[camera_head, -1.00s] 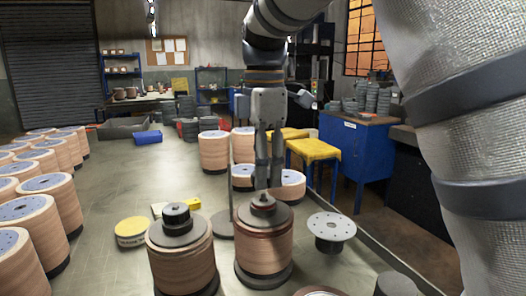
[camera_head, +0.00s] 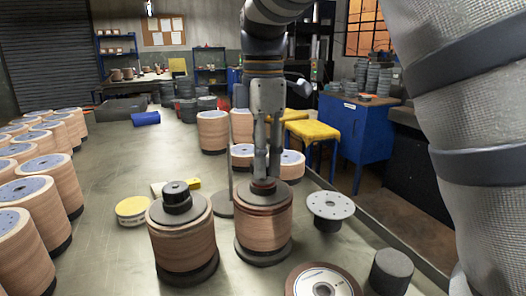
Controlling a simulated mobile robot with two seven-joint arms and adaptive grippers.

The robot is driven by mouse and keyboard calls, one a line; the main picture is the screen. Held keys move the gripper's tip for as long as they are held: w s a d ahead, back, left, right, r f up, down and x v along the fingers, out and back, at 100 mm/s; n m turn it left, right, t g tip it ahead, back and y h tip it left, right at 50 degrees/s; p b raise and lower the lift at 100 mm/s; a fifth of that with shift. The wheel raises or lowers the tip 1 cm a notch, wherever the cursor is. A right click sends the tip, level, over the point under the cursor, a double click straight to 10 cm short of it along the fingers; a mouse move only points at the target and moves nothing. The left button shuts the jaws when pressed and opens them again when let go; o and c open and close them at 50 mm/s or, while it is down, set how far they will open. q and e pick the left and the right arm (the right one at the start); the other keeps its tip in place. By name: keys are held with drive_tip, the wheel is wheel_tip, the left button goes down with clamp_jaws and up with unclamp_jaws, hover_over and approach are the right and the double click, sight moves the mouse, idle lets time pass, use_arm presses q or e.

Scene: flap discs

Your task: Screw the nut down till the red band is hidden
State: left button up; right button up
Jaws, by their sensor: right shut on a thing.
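My right gripper (camera_head: 267,178) comes down from above over the middle stack of tan flap discs (camera_head: 263,228). Its fingers are shut on the dark nut (camera_head: 263,187) at the top of that stack, and they hide part of it. The stack has a dark round cap plate under the nut and a dark base. I cannot make out a red band clearly; the cap's rim looks reddish brown. My left gripper is not in view.
A second disc stack (camera_head: 182,242) with a black knob stands close left. A grey flanged spool (camera_head: 330,207) stands right, a dark cylinder (camera_head: 390,271) and a flap disc (camera_head: 322,282) at the front. A yellow-topped tin (camera_head: 131,209) lies left.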

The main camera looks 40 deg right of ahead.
drive_tip(key=shift+f, duration=0.65)
idle(0.5)
drive_tip(key=o, duration=1.2)
drive_tip(key=shift+r, duration=0.1)
